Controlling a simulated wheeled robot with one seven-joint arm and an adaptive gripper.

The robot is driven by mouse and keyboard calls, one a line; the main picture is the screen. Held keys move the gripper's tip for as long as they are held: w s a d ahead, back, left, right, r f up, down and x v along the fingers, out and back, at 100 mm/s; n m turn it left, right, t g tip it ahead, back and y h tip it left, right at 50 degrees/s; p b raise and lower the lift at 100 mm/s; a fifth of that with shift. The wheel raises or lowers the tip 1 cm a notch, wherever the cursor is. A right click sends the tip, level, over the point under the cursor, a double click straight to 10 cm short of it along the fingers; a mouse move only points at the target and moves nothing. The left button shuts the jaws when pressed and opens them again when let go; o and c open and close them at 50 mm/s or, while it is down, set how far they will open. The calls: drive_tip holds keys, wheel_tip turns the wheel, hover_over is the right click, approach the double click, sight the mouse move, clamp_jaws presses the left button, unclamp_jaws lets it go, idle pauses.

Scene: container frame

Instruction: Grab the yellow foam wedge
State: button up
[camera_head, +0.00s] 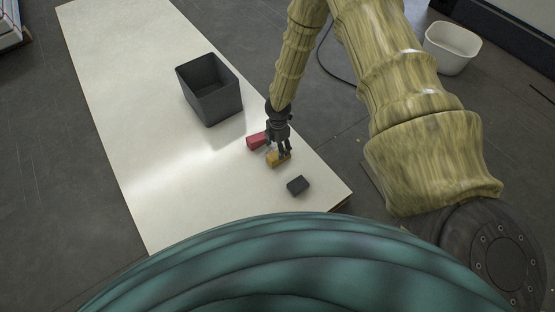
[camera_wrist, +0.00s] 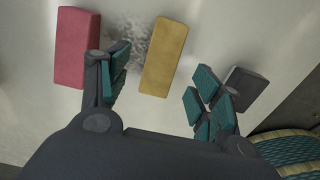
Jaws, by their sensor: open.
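The yellow foam wedge (camera_head: 273,160) lies on the white board, right below my gripper (camera_head: 280,151) in the head view. In the wrist view the wedge (camera_wrist: 164,57) shows as a yellow block between and ahead of the two fingers. My gripper (camera_wrist: 163,95) is open, with teal pads on its fingers, and nothing is held. The wedge looks nearer the left finger's line than the right one's. In the head view the fingers partly cover the wedge, and I cannot tell whether they touch it.
A red block (camera_head: 256,141) lies just left of the wedge; it also shows in the wrist view (camera_wrist: 77,48). A dark block (camera_head: 298,185) lies to the lower right. An open dark bin (camera_head: 209,92) stands on the white board (camera_head: 130,110). A white tub (camera_head: 451,48) stands on the floor.

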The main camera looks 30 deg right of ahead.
drive_tip(key=shift+s+a+f+b, duration=0.1)
drive_tip(key=shift+f+b, duration=0.75)
drive_tip(key=shift+f, duration=0.85)
drive_tip(key=shift+s+f+b, duration=0.1)
drive_tip(key=shift+f+b, duration=0.75)
drive_tip(key=shift+f, duration=0.8)
drive_tip(key=c, duration=0.9)
